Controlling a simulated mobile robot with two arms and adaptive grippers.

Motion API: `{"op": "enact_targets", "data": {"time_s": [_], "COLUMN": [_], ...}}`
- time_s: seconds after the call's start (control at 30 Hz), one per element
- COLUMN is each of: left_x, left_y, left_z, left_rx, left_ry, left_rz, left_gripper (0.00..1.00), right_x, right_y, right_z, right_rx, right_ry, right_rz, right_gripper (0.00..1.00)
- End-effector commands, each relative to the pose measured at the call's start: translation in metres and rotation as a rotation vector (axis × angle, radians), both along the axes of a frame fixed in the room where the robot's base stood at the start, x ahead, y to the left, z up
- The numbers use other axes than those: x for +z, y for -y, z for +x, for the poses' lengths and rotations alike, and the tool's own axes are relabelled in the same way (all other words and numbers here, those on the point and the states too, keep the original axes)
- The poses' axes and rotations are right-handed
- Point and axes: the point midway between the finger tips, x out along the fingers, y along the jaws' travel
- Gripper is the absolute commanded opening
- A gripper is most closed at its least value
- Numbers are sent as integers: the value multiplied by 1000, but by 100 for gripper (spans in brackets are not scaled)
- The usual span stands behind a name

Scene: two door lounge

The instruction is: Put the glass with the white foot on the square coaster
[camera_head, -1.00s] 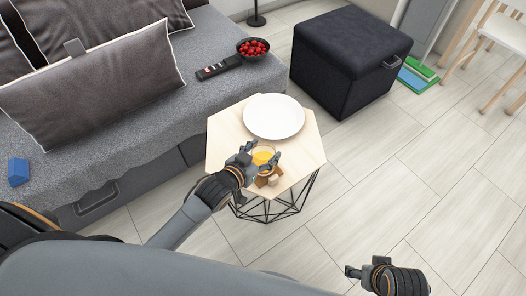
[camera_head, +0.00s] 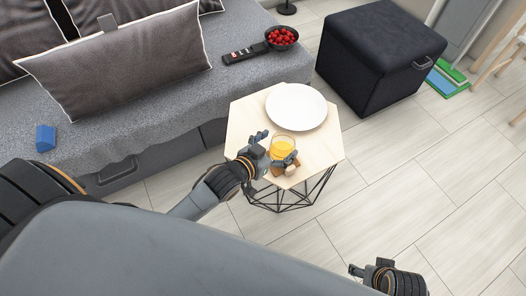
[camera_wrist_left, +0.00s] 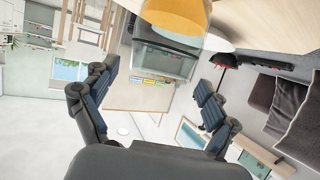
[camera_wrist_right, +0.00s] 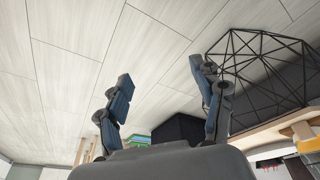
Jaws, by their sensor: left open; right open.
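A glass (camera_head: 281,149) with orange drink stands near the front of the hexagonal wooden side table (camera_head: 245,112). My left gripper (camera_head: 274,150) is open close beside it, on its near side, with its fingers partly over it in the head view. The glass also shows at the top edge of the left wrist view (camera_wrist_left: 178,14), above the fingers. Its foot is hidden. Small brown and tan pieces (camera_head: 292,170) lie just in front of the glass; I cannot tell whether one is the square coaster. My right gripper (camera_head: 366,273) is open and empty, low over the floor.
A white plate (camera_head: 296,106) takes up the back of the table. A grey couch (camera_head: 180,110) is at the left, with a red-filled dark pan (camera_head: 281,38) and a blue block (camera_head: 45,138) on it. A black ottoman (camera_head: 375,60) stands behind.

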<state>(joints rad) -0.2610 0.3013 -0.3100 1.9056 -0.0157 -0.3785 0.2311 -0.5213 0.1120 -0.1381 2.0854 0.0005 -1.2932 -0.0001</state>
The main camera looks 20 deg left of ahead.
Motion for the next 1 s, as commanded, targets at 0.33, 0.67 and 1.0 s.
{"op": "enact_targets", "data": {"time_s": [0.33, 0.67, 1.0], "left_x": [28, 36, -94], "left_y": [-19, -26, -56], "left_z": [-63, -83, -126], "left_rx": [0, 1, 119], "left_ry": [-2, 0, -460], "left_rz": [1, 1, 159], "left_gripper": [87, 87, 87], "right_x": [-49, -65, -66], "right_y": [0, 1, 0], "right_z": [-6, -10, -9], "right_rx": [4, 5, 5], "right_ry": [-28, -33, -33], "right_rz": [-2, -2, -2], "right_gripper": [67, 67, 67]}}
